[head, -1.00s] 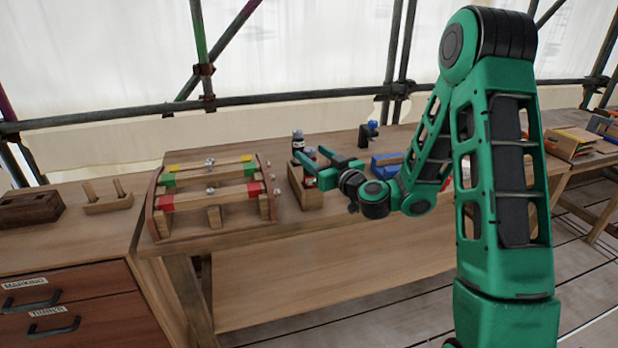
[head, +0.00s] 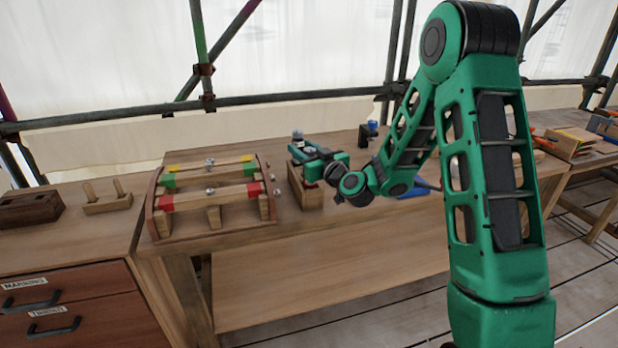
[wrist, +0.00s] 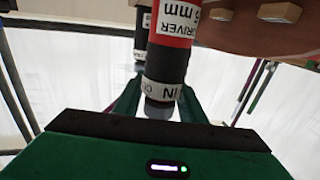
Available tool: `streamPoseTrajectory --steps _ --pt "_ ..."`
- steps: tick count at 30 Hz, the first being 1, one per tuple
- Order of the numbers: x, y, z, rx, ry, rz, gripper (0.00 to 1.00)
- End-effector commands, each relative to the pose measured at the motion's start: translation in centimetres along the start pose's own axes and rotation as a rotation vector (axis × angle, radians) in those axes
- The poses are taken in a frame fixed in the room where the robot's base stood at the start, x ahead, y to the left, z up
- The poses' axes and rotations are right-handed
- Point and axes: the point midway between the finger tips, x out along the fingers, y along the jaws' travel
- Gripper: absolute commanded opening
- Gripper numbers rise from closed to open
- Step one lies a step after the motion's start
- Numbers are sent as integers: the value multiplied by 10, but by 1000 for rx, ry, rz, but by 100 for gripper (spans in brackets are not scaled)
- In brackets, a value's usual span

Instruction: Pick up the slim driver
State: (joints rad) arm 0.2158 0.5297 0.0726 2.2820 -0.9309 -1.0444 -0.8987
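In the wrist view a driver (wrist: 170,50) with a black handle, a red band and a white label reading "DRIVER" and "6 mm" stands close to the camera. A second black handle (wrist: 141,45) with a white band is partly hidden behind it. I cannot tell which is the slim driver. My gripper (head: 307,157) is over the small wooden holder (head: 309,197) on the bench. Its green fingers (wrist: 157,98) are apart, with the near handle's end in front of the space between them; contact is not clear. A grey-capped handle (head: 298,136) shows just beyond my gripper.
A wooden frame (head: 213,198) with red, green and yellow marked bars stands left of the holder. A blue object (head: 411,192) lies to the right, partly behind my arm. A small dark and blue object (head: 368,131) stands at the back. The bench front is clear.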

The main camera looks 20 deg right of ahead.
Motion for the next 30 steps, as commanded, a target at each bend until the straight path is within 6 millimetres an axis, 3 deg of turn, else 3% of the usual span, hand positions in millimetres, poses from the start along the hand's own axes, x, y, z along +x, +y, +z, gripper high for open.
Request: streamPoseTrajectory --steps 1,4,17,30 --pt "0 0 0 0 0 0 24" --pt "0 0 0 0 0 0 0" --pt "0 0 -4 -1 2 -1 0" --pt "0 -1 -45 -4 6 -2 0"
